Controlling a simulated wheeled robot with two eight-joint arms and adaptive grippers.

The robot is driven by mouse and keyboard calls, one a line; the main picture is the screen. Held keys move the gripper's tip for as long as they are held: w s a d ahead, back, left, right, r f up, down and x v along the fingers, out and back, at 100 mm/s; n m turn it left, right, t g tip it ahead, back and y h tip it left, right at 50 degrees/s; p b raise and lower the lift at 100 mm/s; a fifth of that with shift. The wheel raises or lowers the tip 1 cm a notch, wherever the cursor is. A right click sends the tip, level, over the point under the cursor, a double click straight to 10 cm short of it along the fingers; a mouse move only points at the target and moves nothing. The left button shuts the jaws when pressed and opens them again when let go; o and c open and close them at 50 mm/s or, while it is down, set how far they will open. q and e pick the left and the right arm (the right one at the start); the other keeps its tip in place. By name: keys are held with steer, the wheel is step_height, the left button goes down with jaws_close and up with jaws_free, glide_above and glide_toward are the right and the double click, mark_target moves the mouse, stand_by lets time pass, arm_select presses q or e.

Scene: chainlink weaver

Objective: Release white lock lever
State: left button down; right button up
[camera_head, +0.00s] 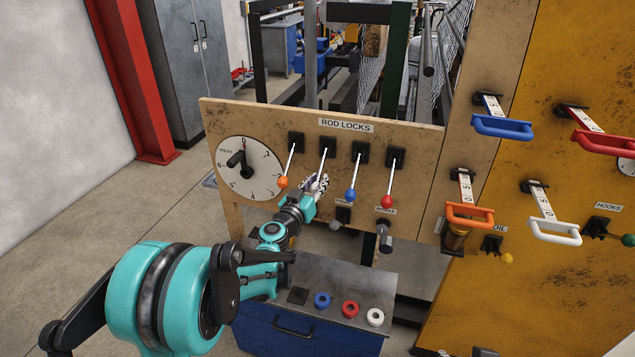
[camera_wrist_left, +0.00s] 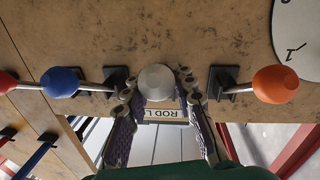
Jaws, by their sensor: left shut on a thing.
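The white lock lever (camera_head: 325,163) is the second from the left in the row under the ROD LOCKS label, and its rod hangs down from a black mount. My left gripper (camera_head: 318,183) is at its lower end and is shut on its knob. In the left wrist view the pale round knob (camera_wrist_left: 157,82) sits between the two fingers of my left gripper (camera_wrist_left: 158,92). In the head view the fingers mostly hide the knob. My right gripper is not in view.
An orange-knobbed lever (camera_head: 283,182) hangs close left of my gripper, and a blue one (camera_head: 350,195) close right. A red one (camera_head: 387,201) hangs further right. A dial (camera_head: 262,180) is at the left. A blue cabinet (camera_head: 260,337) stands below with coloured rings on top.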

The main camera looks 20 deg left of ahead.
mark_target(317, 179)
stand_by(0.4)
arm_select(q)
steer(key=shift+s+r+g+p, duration=0.15)
steer(key=shift+r+g+p, duration=0.2)
steer(key=shift+p, duration=0.5)
steer(key=r+g+p, duration=0.2)
steer(key=g+p, duration=0.1)
steer(key=p, duration=0.2)
steer(key=r+g+p, duration=0.3)
steer(key=p, duration=0.3)
steer(key=s+r+g+y+p, duration=0.1)
steer(key=r+g+p, duration=0.2)
steer(key=p, duration=0.2)
steer(key=shift+r+n+g+p, duration=0.15)
steer(key=shift+n+g+p, duration=0.1)
steer(key=shift+n+p, duration=0.15)
steer(key=shift+w+r+g+p, duration=0.35)
steer(key=shift+r+g+p, duration=0.2)
steer(key=shift+p, duration=0.2)
steer(key=shift+w+r+g+p, duration=0.35)
steer(key=shift+r+g+p, duration=0.2)
steer(key=shift+p, duration=0.2)
steer(key=c, duration=1.2)
jaws_free()
